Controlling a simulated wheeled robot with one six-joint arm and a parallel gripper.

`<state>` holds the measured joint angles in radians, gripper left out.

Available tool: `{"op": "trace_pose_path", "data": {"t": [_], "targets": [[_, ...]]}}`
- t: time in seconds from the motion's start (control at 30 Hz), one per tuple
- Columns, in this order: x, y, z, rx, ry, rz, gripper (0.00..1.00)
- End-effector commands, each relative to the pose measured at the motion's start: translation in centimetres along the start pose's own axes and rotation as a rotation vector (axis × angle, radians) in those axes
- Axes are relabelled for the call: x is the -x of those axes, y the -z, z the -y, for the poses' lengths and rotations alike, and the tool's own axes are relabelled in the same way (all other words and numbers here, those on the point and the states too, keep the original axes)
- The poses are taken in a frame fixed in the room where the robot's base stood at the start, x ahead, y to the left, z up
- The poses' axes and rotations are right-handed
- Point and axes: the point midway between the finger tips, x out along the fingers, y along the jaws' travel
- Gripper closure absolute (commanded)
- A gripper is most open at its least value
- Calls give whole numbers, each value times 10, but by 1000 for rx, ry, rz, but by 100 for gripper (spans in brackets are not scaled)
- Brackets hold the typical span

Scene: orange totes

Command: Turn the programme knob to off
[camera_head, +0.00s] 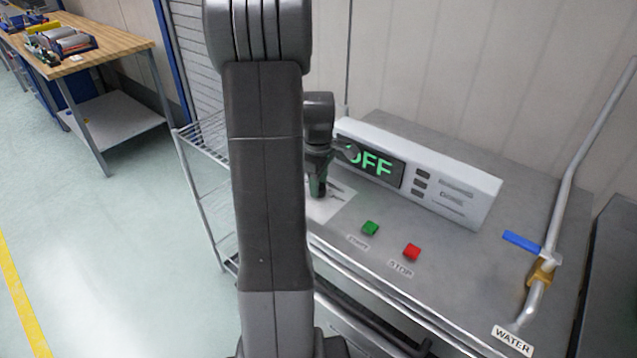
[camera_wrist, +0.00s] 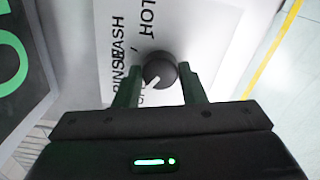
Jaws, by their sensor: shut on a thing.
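The programme knob (camera_wrist: 159,71) is round and dark with a white pointer mark. In the wrist view it sits on a white label plate (camera_wrist: 95,45) with words such as WASH, RINSE and HOT. The pointer mark points to the lower left, at a label partly hidden by a finger. My gripper (camera_wrist: 159,68) has one finger on each side of the knob and is shut on it. In the head view my gripper (camera_head: 318,190) is low over the label plate and hides the knob. The display (camera_head: 376,165) shows green letters reading OFF, its first letter partly covered by my gripper.
A green START button (camera_head: 370,228) and a red STOP button (camera_head: 412,252) are on the grey top, right of my gripper. The white control box (camera_head: 470,185) stands behind. A pipe with a blue valve handle (camera_head: 521,241) is at the right. A wire rack (camera_head: 205,135) is at the left.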

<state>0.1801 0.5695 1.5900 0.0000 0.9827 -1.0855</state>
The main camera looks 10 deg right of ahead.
Motion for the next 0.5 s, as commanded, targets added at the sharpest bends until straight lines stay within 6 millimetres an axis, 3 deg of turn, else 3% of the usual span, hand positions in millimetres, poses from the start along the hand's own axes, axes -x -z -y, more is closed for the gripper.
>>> {"op": "trace_pose_path", "data": {"t": [0.5], "targets": [[1,0,-1,162,-3,-1,86]]}}
